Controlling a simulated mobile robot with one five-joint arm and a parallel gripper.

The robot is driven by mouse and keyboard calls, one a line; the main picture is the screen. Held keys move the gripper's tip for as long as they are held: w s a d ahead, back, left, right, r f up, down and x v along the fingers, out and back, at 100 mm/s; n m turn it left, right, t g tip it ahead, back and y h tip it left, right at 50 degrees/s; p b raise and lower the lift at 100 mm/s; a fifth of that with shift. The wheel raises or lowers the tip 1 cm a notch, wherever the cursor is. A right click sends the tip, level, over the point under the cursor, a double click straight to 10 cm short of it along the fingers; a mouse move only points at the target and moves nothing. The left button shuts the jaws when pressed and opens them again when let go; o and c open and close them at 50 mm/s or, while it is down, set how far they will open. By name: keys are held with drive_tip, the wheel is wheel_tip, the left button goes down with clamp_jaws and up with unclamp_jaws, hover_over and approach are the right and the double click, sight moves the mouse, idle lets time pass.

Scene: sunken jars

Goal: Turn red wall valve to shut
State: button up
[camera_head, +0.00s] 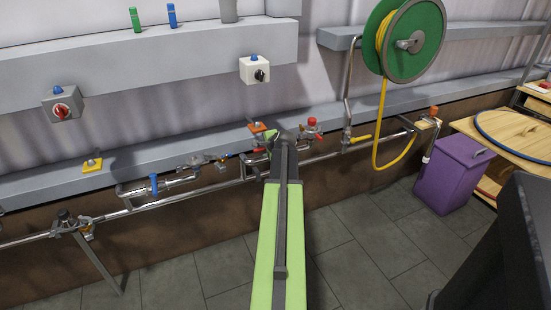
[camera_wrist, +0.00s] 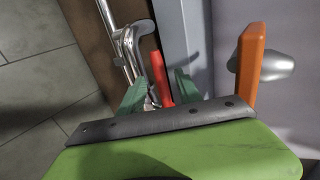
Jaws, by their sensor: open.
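In the wrist view, a red lever handle (camera_wrist: 159,76) stands between the two green fingers of my gripper (camera_wrist: 158,90). The fingers are open, one on each side of it. I cannot tell whether either finger touches it. The handle's lower end is hidden behind my gripper's dark edge. Metal pipework (camera_wrist: 130,42) lies just beyond it.
An orange plate (camera_wrist: 249,58) with a grey knob is close beside my gripper; it shows on the ledge in the head view (camera_head: 257,127). A red-topped fitting (camera_head: 311,122) stands just right. A blue-handled valve (camera_head: 154,184) is left. A hose reel (camera_head: 412,42) and purple bin (camera_head: 453,172) are right.

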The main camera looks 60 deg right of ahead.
drive_tip(key=shift+w+d+f, duration=0.1)
drive_tip(key=shift+w+f, duration=0.1)
drive_tip(key=shift+w+d+f+b, duration=0.3)
drive_tip(key=shift+w+f, duration=0.2)
drive_tip(key=shift+w, duration=0.2)
drive_tip(key=shift+c, duration=0.3)
